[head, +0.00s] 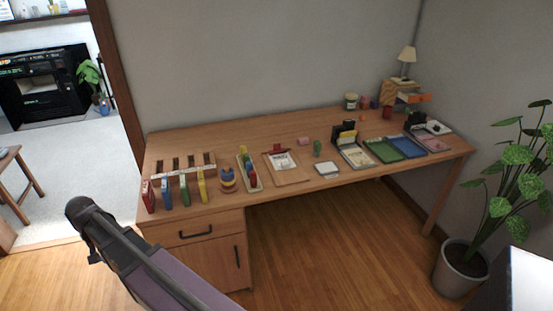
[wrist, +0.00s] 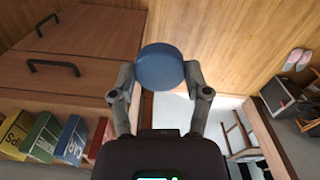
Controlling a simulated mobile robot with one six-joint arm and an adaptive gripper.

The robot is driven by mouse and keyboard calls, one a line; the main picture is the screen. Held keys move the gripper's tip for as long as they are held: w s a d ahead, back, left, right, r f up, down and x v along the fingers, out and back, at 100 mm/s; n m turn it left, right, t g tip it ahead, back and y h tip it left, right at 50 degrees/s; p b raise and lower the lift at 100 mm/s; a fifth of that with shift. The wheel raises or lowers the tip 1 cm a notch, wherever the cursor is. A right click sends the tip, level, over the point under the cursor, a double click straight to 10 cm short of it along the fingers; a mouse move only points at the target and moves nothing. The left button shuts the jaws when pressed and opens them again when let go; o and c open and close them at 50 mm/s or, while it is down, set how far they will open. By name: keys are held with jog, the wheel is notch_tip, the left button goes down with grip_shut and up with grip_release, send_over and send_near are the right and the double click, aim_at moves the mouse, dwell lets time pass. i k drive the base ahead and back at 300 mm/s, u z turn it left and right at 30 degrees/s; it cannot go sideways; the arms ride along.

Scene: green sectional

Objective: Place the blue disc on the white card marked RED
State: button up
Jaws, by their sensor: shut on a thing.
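The blue disc (wrist: 160,64) is held between the two fingers of my gripper (wrist: 158,80) in the wrist view, one finger on each side. The disc is in the air in front of the drawer unit and wood floor, apart from the desk top. In the head view part of my arm shows at the lower left, but I cannot make out the gripper or disc there. A small white pad or card (head: 327,169) lies near the desk's front edge. No lettering reading RED is legible in either view.
A potted plant (head: 463,265) stands right.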

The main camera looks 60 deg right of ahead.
aim_at(281, 158)
jog(key=u, duration=0.1)
jog(key=k, duration=1.3)
jog(key=z, duration=1.35)
jog(key=i, duration=1.2)
